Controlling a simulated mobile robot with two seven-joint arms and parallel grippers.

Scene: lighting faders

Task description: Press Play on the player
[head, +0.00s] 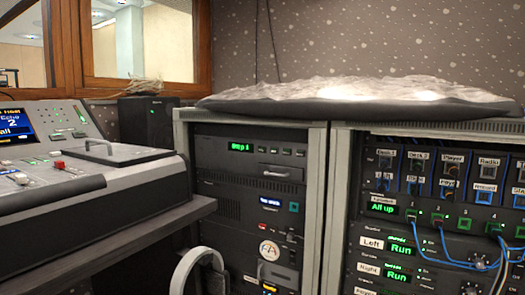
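The left rack (319,190) holds several dark units. The top unit (222,158) has a green display (241,147) that seems to read "Stop 1". A row of small dark buttons (286,152) sits to the right of that display, with a tray-like slot below; it looks like the player, but its button labels are too small to read. Nothing touches its buttons. Neither of my grippers shows in the head view, so I cannot see whether they are open or shut.
A mixing console (75,200) stands at the left on a dark desk. A pale curved piece (197,262) rises before the left rack. The right rack (338,190) carries blue cables (425,255) and green displays. A crumpled covering (350,93) lies on top of both racks.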

